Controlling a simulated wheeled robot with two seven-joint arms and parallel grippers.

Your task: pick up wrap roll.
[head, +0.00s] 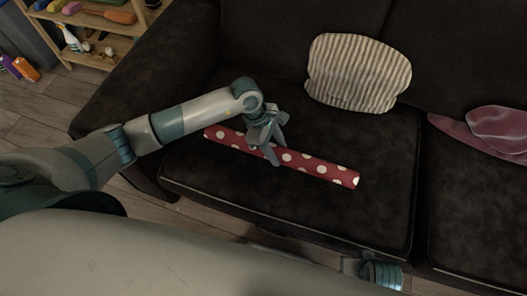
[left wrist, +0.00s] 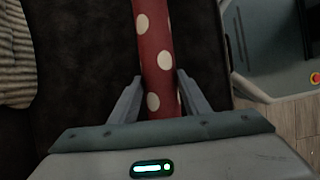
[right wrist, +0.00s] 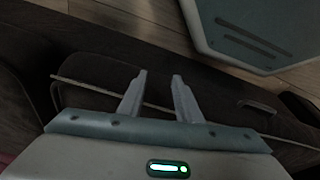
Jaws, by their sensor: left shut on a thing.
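The wrap roll (head: 318,168) is a long red tube with white dots. It lies across the seat of the dark sofa in the head view. My left gripper (head: 274,153) reaches down over the roll near its middle. In the left wrist view the roll (left wrist: 157,50) passes between the two fingers of the left gripper (left wrist: 161,92), which are shut on its sides. My right gripper (right wrist: 158,82) shows in the right wrist view with its fingers apart and nothing between them.
The dark sofa (head: 225,185) has a striped cushion (head: 358,72) behind the roll and a mauve cushion (head: 490,132) to the right. A wooden shelf (head: 125,27) with small objects stands at the upper left. The seat around the roll is clear.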

